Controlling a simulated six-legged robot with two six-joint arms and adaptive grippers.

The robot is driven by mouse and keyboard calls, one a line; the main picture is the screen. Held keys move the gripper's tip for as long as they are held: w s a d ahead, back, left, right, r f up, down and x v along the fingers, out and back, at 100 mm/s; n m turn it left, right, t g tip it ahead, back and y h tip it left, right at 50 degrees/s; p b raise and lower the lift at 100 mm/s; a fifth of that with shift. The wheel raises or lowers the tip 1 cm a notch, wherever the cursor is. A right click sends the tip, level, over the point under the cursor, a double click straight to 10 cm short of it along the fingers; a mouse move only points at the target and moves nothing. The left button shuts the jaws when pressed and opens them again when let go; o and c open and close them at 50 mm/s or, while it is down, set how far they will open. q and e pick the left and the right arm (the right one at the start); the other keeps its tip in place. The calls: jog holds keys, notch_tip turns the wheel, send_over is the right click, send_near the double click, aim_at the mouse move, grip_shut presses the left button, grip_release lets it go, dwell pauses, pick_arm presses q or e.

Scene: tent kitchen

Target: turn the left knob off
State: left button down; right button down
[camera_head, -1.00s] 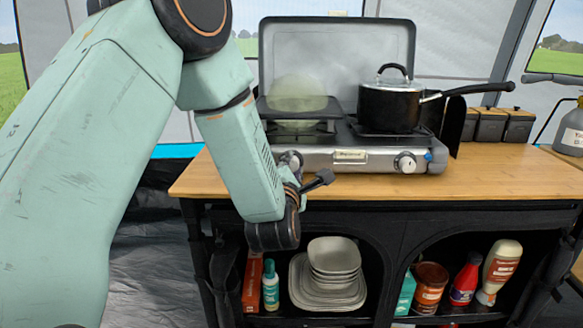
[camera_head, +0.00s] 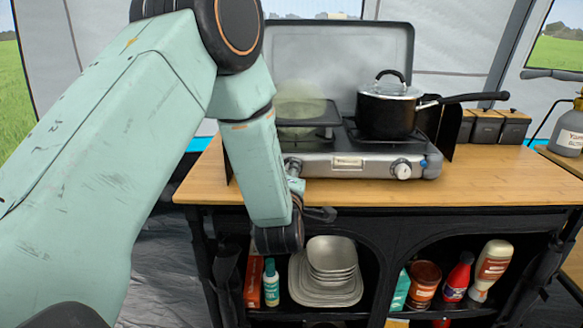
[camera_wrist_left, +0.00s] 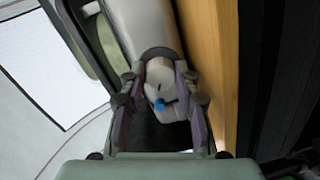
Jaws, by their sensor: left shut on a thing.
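The left knob (camera_head: 293,166) is on the front of the silver camping stove (camera_head: 340,168), partly hidden by my left arm in the head view. In the left wrist view the pale round knob (camera_wrist_left: 159,82) is between the fingers of my left gripper (camera_wrist_left: 160,76), with a blue spot just below it. My left gripper (camera_head: 299,185) is at the stove's front left, shut on the knob. The knob's exact angle cannot be told. The right knob (camera_head: 402,170) is in plain view. My right gripper is not in view.
A black lidded pot (camera_head: 386,110) stands on the right burner, its handle pointing right. A greenish translucent shape (camera_head: 300,104) is over the left burner. The wooden tabletop (camera_head: 480,185) is clear in front. Stacked dishes (camera_head: 328,272) and bottles fill the shelf below.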

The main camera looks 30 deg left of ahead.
pick_arm(q)
jog(key=m+p, duration=0.1)
jog(key=m, duration=0.1)
jog(key=m+p, duration=0.1)
jog(key=m, duration=0.1)
jog(key=m+p, duration=0.1)
jog(key=shift+w+r+m+g+y+p, duration=0.1)
jog(key=shift+r+m+g+y+p, duration=0.2)
jog(key=shift+r+m+y+p, duration=0.1)
jog(key=m+p, duration=0.3)
jog(key=m, duration=0.2)
jog(key=shift+f+y, duration=0.15)
jog(key=shift+y, duration=0.15)
jog(key=shift+m, duration=0.3)
jog(key=c, duration=1.4)
grip_release()
jog(key=shift+o, duration=0.9)
jog(key=shift+f+g, duration=0.15)
jog(key=shift+g, duration=0.15)
jog(key=v, duration=1.2)
